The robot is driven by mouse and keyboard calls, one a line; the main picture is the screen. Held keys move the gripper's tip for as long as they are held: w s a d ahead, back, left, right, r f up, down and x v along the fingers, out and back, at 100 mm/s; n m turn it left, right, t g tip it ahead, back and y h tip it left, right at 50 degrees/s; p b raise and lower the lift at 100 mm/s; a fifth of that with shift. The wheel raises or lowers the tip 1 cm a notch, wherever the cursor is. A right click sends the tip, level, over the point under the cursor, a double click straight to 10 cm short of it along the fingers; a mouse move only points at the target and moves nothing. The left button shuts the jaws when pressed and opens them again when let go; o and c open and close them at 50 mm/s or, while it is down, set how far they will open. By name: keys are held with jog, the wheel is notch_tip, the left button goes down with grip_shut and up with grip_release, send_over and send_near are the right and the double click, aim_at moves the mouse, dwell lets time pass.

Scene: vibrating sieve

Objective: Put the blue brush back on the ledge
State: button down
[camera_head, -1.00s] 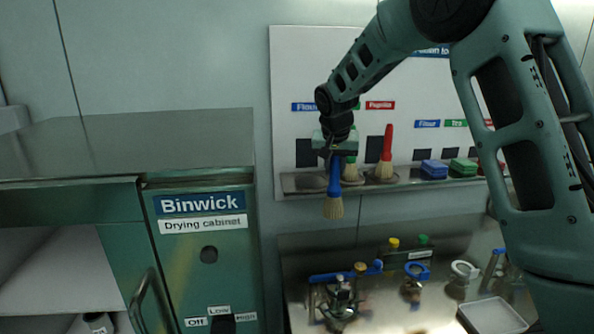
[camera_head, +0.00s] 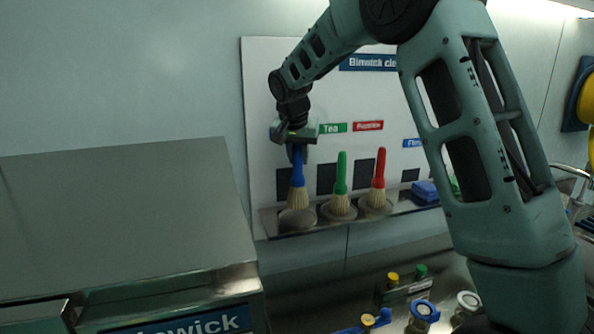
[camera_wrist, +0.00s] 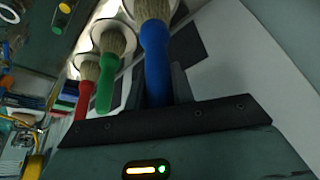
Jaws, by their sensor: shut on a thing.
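The blue brush (camera_head: 298,172) hangs upright, bristles down, with its handle top in my gripper (camera_head: 298,150). My gripper is shut on that handle. The wrist view also shows the blue brush (camera_wrist: 155,62) running away from the gripper (camera_wrist: 165,100). In the head view its bristle tip is at the leftmost round holder (camera_head: 297,220) on the metal ledge (camera_head: 325,222). I cannot tell whether the tip touches the holder or is just above it. The label behind my gripper is mostly hidden.
A green brush (camera_head: 341,175) and a red brush (camera_head: 378,170) stand in holders just right. Blue blocks (camera_head: 425,191) lie farther along the ledge. The white label board (camera_head: 262,120) rises behind. The drying cabinet (camera_head: 120,220) is at lower left.

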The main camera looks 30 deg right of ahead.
aim_at(298, 168)
jog(key=shift+f+p, duration=0.65)
jog(key=shift+f, duration=1.35)
jog(key=shift+f, duration=0.15)
jog(key=c, duration=1.2)
grip_release()
jog(key=shift+r, duration=0.25)
jog(key=b+v, duration=0.3)
jog(key=v, duration=0.9)
jog(key=shift+d+b, duration=0.1)
jog(key=shift+b, duration=0.2)
